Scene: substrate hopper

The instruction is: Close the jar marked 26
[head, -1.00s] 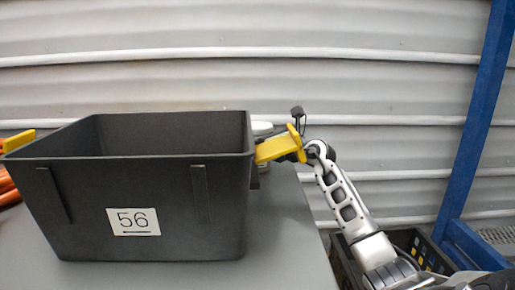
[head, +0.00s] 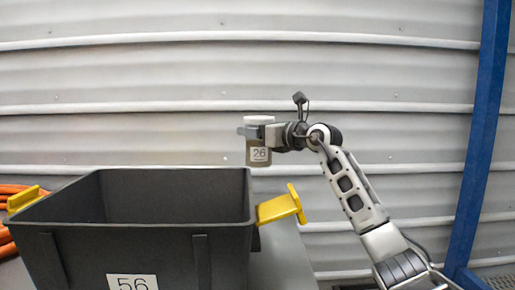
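The jar marked 26 (head: 259,155) is upright in the air, above and behind the right rear corner of the dark bin. It has a tan lower part with a white label, and a white top (head: 258,120) that looks like a lid. I cannot tell whether that top is fully closed. My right gripper (head: 258,132) comes from the right and is shut around the jar's upper part, just below the white top. My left gripper is out of view.
A dark grey open bin marked 56 (head: 225,222) with yellow handles (head: 280,206) stands on a grey table (head: 285,265) at front left. Orange hoses (head: 8,215) lie at far left. A blue post (head: 480,130) stands at right. A corrugated wall closes the back.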

